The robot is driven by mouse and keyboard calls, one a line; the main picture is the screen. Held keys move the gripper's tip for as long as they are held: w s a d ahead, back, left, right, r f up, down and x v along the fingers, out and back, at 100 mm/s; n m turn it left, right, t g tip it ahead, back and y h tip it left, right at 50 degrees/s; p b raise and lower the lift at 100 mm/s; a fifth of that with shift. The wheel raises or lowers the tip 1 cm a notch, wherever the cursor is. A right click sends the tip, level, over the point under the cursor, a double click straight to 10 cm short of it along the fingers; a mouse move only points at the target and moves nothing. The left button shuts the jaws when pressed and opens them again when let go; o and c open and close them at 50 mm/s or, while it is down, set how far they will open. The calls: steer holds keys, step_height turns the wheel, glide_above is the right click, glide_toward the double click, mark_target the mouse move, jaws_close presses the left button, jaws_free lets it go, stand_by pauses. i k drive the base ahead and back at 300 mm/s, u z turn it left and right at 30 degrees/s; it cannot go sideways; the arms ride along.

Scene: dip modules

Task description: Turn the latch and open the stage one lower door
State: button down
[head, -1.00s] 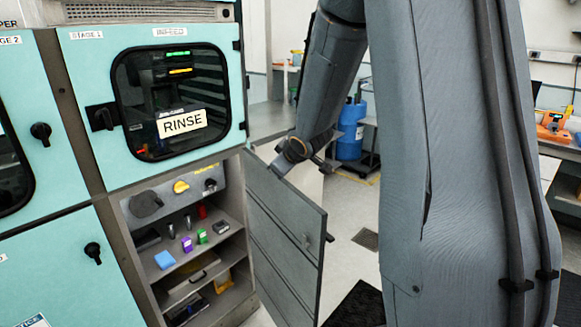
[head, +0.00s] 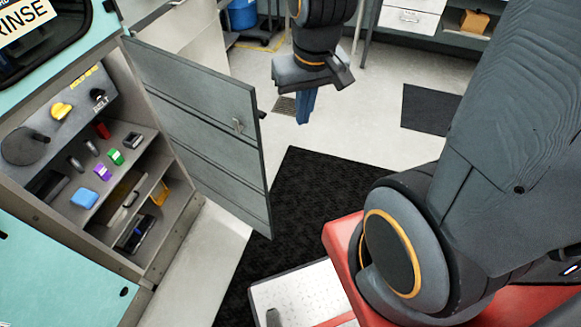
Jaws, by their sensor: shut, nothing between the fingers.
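The stage one lower door (head: 195,105) stands wide open at the right side of its compartment, with its grey inner face showing. A small latch fitting (head: 238,126) is near the door's free edge. A bit of the dark outer handle (head: 262,114) shows past that edge. My gripper (head: 305,108) points down with its blue fingers together and empty. In the picture it is to the right of the door, apart from it, over the floor.
The open compartment (head: 150,255) has shelves with small coloured items, and a panel with a yellow knob (head: 61,110). A black mat (head: 315,190) lies on the floor right of the door. A blue barrel (head: 243,15) and a bench (head: 410,18) stand behind.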

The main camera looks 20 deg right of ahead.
mark_target(197, 104)
steer(key=z, duration=0.95)
steer(key=k, duration=1)
steer(key=u, duration=1.95)
